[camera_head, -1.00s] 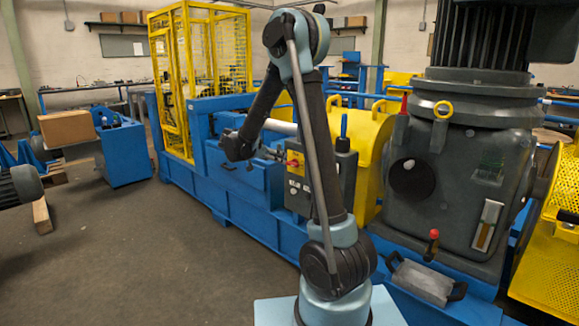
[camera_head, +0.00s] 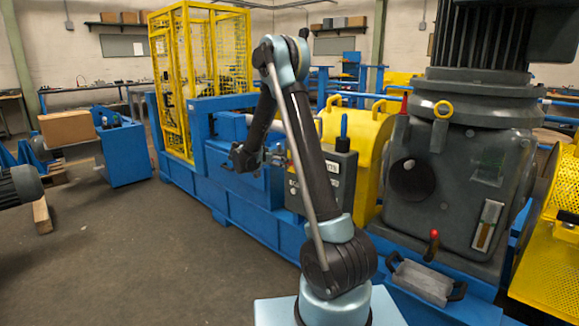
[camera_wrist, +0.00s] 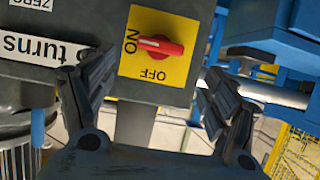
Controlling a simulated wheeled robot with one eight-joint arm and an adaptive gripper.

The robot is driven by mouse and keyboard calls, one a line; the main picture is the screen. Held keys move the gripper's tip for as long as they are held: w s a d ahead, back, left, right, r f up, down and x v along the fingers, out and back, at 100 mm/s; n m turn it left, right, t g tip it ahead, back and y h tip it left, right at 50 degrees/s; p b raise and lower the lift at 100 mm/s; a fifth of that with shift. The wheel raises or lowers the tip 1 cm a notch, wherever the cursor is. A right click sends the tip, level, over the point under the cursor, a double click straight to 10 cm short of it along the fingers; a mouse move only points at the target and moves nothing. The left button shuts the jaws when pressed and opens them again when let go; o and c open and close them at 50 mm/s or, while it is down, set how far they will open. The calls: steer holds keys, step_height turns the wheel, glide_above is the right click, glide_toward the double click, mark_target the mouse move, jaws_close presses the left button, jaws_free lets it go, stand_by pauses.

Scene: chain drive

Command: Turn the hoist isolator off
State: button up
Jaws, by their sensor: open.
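The hoist isolator is a red knob (camera_wrist: 160,46) on a yellow plate (camera_wrist: 178,80) marked ON and OFF, upright text reversed in the wrist view. The knob lies across the plate, its narrow end toward ON. In the head view my gripper (camera_head: 275,158) is beside the box's left edge.
White labels (camera_wrist: 38,47) are on the box beside the plate. A blue machine frame (camera_head: 240,190) runs behind my arm. A yellow guard (camera_head: 370,140) and a large grey gearbox (camera_head: 465,180) stand to the right.

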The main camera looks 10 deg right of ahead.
steer(key=x, duration=0.8)
steer(key=shift+w+d+f, duration=0.1)
steer(key=shift+w, duration=0.05)
steer(key=c, duration=1.1)
